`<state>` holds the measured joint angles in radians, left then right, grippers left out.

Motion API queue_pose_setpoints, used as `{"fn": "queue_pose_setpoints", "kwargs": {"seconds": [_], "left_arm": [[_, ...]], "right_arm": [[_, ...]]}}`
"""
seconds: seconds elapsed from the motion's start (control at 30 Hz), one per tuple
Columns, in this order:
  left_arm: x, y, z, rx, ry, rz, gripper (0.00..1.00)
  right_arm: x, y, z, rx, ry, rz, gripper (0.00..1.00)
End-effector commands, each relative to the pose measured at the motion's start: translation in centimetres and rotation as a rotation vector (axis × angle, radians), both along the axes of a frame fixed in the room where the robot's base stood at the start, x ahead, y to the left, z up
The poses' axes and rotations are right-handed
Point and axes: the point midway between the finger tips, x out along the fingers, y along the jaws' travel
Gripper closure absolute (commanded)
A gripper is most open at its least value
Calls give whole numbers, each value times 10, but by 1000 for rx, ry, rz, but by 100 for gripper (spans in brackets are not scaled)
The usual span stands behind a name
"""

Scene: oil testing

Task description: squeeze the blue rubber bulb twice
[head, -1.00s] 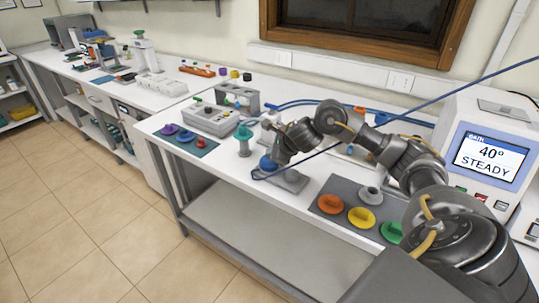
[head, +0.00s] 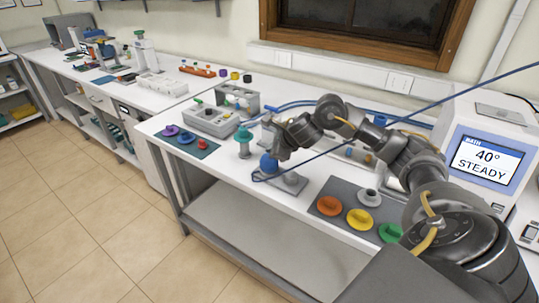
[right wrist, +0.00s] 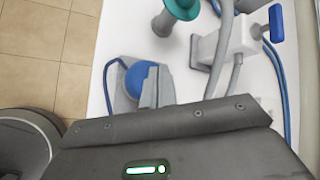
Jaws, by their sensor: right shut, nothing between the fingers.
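The blue rubber bulb (head: 268,164) sits on a grey base plate (head: 286,186) near the front edge of the white bench. It also shows in the right wrist view (right wrist: 137,78), with a grey part covering its right side. My right gripper (head: 276,154) is shut and empty, close to the bulb at its upper right. Whether it touches the bulb is unclear. My left gripper is not in view.
A teal-topped stand (head: 243,140) is left of the bulb. A grey mat (head: 334,187) with coloured knobs lies to its right. A bath unit (head: 492,115) reads 40° STEADY. Blue tubing runs behind and beside the bulb. A thin blue line crosses up to the right.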

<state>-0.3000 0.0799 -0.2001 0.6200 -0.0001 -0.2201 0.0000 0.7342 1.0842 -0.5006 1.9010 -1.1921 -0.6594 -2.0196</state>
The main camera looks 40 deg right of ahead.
Motion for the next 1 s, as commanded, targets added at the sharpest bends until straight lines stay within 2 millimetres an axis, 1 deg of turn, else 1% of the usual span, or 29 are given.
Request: {"fn": "queue_pose_setpoints", "kwargs": {"seconds": [0.17, 0.27, 0.73, 0.83, 1.0], "left_arm": [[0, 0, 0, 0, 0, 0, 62], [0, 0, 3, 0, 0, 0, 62], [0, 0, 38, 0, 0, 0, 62], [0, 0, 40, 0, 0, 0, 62], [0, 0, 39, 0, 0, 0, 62]], "right_arm": [[0, 0, 0, 0, -1, 0, 100], [0, 0, 4, 1, -1, -1, 100], [0, 0, 48, 0, -1, 0, 100], [0, 0, 51, 0, 0, 0, 100], [0, 0, 50, 0, 0, 0, 100]]}}
